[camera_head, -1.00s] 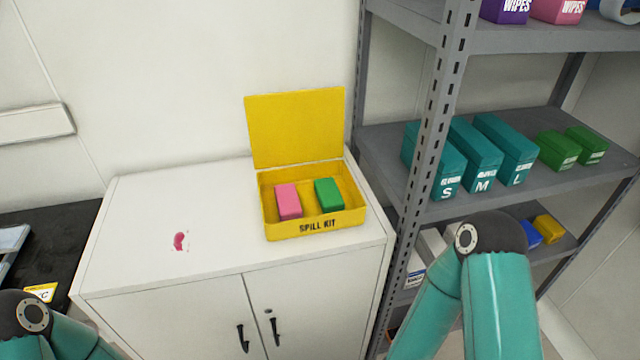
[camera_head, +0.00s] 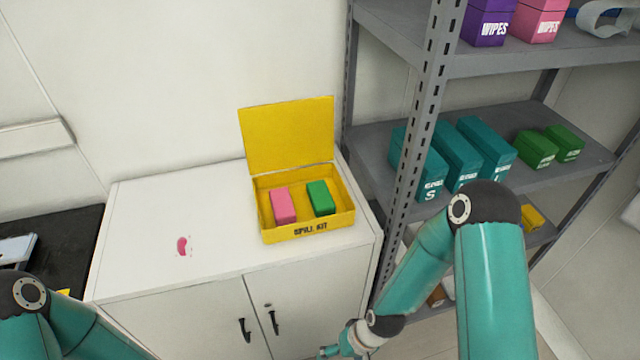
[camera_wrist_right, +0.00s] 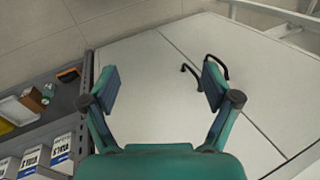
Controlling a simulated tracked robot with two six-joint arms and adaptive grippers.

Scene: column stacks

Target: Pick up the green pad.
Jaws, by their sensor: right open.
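The green pad (camera_head: 320,198) lies in the open yellow spill kit box (camera_head: 310,228), right of a pink pad (camera_head: 283,206). The box stands on top of a white cabinet with its lid raised at the back. My right gripper (camera_wrist_right: 160,88) is open and empty in the right wrist view, facing the cabinet doors. In the head view only a small part of it (camera_head: 330,350) shows at the bottom edge, below and in front of the cabinet top. My left arm shows at the lower left, but its gripper is out of view.
A grey shelf rack (camera_head: 418,140) with teal, green, purple and pink boxes stands close on the right. The raised yellow lid (camera_head: 288,135) stands behind the pads.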

